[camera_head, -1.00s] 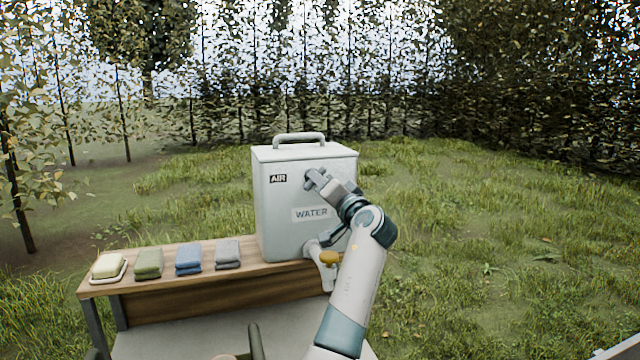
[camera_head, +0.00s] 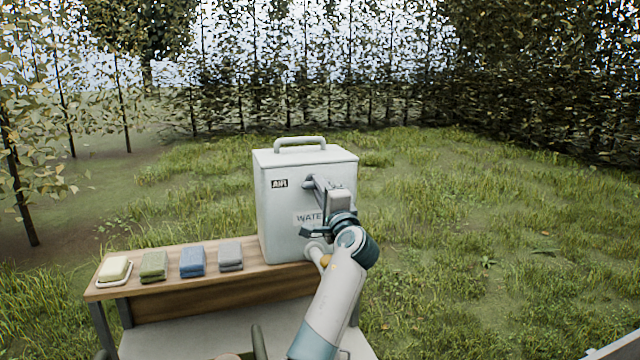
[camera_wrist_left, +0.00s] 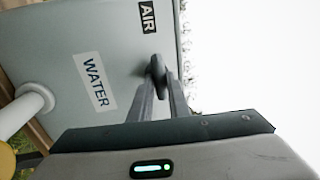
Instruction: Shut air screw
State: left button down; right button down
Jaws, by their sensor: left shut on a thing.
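The white water box (camera_head: 285,225) stands on the wooden bench with an AIR label (camera_head: 279,184) and a WATER label (camera_head: 306,218) on its front. It also shows in the left wrist view (camera_wrist_left: 60,30). My left gripper (camera_head: 309,182) is at the front face, right of the AIR label. In the left wrist view its two fingers (camera_wrist_left: 160,78) are closed around the small dark air screw (camera_wrist_left: 156,66), beside the AIR label (camera_wrist_left: 147,16). In the head view the gripper hides the screw. My right gripper is not in view.
A white tap (camera_head: 314,249) with an orange handle (camera_head: 325,261) sticks out low on the box, close to my left forearm. A soap on a dish (camera_head: 114,272) and folded green, blue and grey cloths (camera_head: 192,262) lie on the bench (camera_head: 200,305) at left. Grass surrounds it.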

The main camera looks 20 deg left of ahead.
pick_arm(q)
jog(key=shift+r, duration=0.2)
dwell(0.3)
jog(key=c, duration=1.7)
grip_release()
jog(key=shift+f, duration=0.15)
jog(key=shift+w, duration=0.1)
